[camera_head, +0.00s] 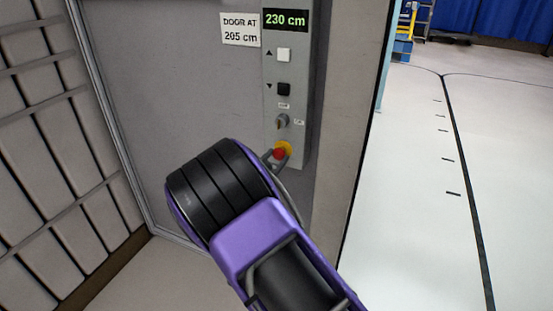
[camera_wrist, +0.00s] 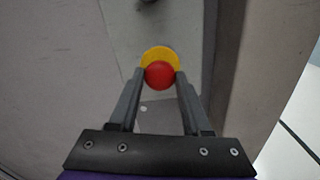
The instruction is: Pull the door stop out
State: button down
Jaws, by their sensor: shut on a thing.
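The door stop is a red mushroom button (camera_head: 279,153) on a yellow base (camera_head: 284,147), low on the grey control panel (camera_head: 302,95). In the wrist view the red button (camera_wrist: 160,75) sits between my gripper's (camera_wrist: 160,82) two fingertips, with the yellow base (camera_wrist: 160,53) showing behind it. My gripper is shut on the red button, one finger on each side. In the head view my purple and black arm comes up from below and hides most of the gripper.
Above the stop are a small key switch (camera_head: 282,121), a black down button (camera_head: 284,89), a white up button (camera_head: 284,55) and a display (camera_head: 285,19) reading 230 cm. A sign (camera_head: 240,30) reads DOOR AT 205 cm. Open floor (camera_head: 420,200) lies right of the wall edge.

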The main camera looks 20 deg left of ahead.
jog(key=shift+c, duration=1.7)
grip_release()
jog(key=shift+s, duration=0.2)
jog(key=shift+s, duration=0.1)
jog(key=s+a, duration=0.1)
jog(key=s, duration=1.6)
jog(key=shift+a, duration=0.2)
